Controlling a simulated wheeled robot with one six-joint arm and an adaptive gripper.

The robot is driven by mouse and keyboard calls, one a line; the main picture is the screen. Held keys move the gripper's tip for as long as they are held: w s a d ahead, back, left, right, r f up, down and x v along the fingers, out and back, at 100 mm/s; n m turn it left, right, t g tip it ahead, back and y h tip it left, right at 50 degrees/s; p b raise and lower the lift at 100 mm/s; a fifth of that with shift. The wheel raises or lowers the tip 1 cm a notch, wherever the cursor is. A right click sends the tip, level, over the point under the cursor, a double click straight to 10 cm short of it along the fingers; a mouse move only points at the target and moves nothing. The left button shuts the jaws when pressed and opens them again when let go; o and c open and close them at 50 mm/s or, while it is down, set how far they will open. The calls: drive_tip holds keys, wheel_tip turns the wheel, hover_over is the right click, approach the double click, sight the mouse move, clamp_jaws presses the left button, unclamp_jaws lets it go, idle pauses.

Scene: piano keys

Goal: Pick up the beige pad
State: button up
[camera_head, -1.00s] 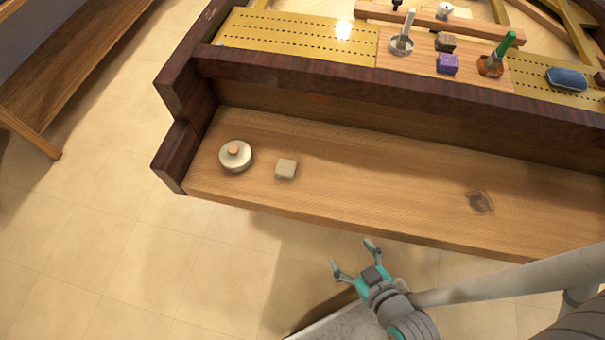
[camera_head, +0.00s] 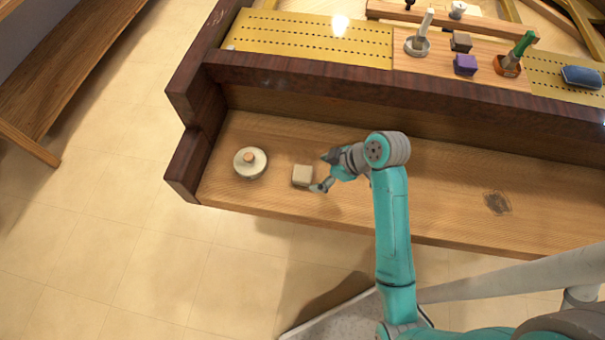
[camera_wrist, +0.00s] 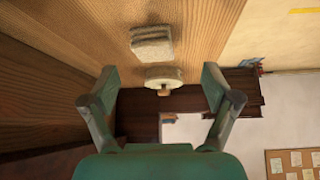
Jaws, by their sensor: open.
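The beige pad (camera_head: 302,175) is a small pale block lying on the wooden key shelf, right of a round lidded pot. It also shows in the wrist view (camera_wrist: 152,43), lying ahead of the fingers and not between them. My gripper (camera_head: 324,173) is just to the right of the pad, low over the shelf, with its fingers pointing left toward it. In the wrist view my gripper (camera_wrist: 160,85) has its two fingers spread wide with nothing held. I cannot tell whether a fingertip touches the pad.
The round pale pot (camera_head: 250,162) with an orange-brown knob stands left of the pad. The dark wooden end block (camera_head: 190,160) bounds the shelf on the left, and a dark rail (camera_head: 300,75) runs behind.

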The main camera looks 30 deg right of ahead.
sight(303, 173)
drive_tip(key=shift+n+g+y, duration=0.3)
drive_tip(key=shift+n+g, duration=0.2)
drive_tip(key=shift+n, duration=0.3)
drive_tip(key=w+a+f, duration=0.1)
drive_tip(key=f, duration=0.1)
drive_tip(key=w+a+f, duration=0.1)
drive_tip(key=w+f, duration=0.1)
drive_tip(key=w+a+f, duration=0.1)
drive_tip(key=f, duration=0.1)
drive_tip(key=shift+w+a, duration=0.15)
drive_tip(key=shift+w, duration=0.25)
drive_tip(key=c, duration=1.1)
